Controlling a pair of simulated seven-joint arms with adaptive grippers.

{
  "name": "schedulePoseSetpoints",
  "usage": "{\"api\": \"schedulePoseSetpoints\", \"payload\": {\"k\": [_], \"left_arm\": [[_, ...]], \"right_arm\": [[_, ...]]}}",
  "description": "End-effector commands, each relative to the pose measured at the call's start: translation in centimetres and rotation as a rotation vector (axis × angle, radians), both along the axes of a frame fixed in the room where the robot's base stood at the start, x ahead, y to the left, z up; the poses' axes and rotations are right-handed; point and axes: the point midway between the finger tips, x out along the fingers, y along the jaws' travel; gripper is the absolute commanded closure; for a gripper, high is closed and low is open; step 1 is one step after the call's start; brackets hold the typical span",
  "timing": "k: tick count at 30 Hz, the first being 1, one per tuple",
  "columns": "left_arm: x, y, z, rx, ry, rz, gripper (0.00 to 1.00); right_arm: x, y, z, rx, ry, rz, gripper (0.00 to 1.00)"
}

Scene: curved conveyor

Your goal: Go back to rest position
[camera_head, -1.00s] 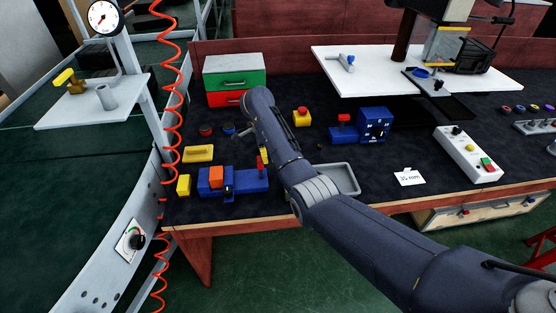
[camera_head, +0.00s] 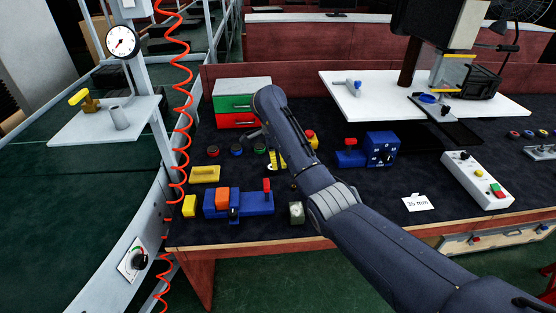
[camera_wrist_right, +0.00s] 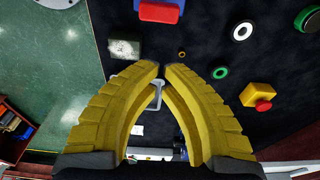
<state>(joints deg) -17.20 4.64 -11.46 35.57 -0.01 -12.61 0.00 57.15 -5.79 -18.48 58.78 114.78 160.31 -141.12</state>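My right gripper (camera_head: 277,160) has yellow fingers, partly hidden behind my dark blue right arm, above the dark workbench (camera_head: 420,180). In the right wrist view, its two curved fingers (camera_wrist_right: 161,69) come together until the tips almost meet. I see no object pinched between the tips. A grey bracket-like piece (camera_wrist_right: 157,90) shows between the fingers in that view; I cannot tell whether it touches them. My left gripper is in none of the views.
A red-and-green drawer box (camera_head: 241,104) stands behind the gripper. A blue fixture with an orange block (camera_head: 222,198) is at front left, and a small grey-green block (camera_head: 296,212) lies near the bench edge. A blue box (camera_head: 381,149) stands right of the arm. A red coiled hose (camera_head: 178,110) hangs at left.

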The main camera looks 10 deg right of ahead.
Motion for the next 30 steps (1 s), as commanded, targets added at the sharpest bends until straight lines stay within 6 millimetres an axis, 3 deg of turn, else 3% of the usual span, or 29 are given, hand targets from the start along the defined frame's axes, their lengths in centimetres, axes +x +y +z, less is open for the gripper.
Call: {"api": "schedulePoseSetpoints", "payload": {"k": [10,20,23,30], "left_arm": [[-0.1,-0.1,0.0,-0.001,0.001,0.0,0.56],[-0.1,-0.1,0.0,-0.001,0.001,0.0,0.56],[-0.1,-0.1,0.0,-0.001,0.001,0.0,0.56],[0.0,-0.1,0.0,-0.001,0.001,0.0,0.56]], "right_arm": [[0.0,0.3,1.4,-0.002,0.001,-0.001,1.0],[0.1,-0.4,1.0,-0.035,-0.018,-0.007,1.0],[0.8,-2.3,0.0,-0.112,-0.08,-0.014,1.0],[3.2,-9.8,-1.2,-0.435,-0.374,-0.038,1.0]]}}
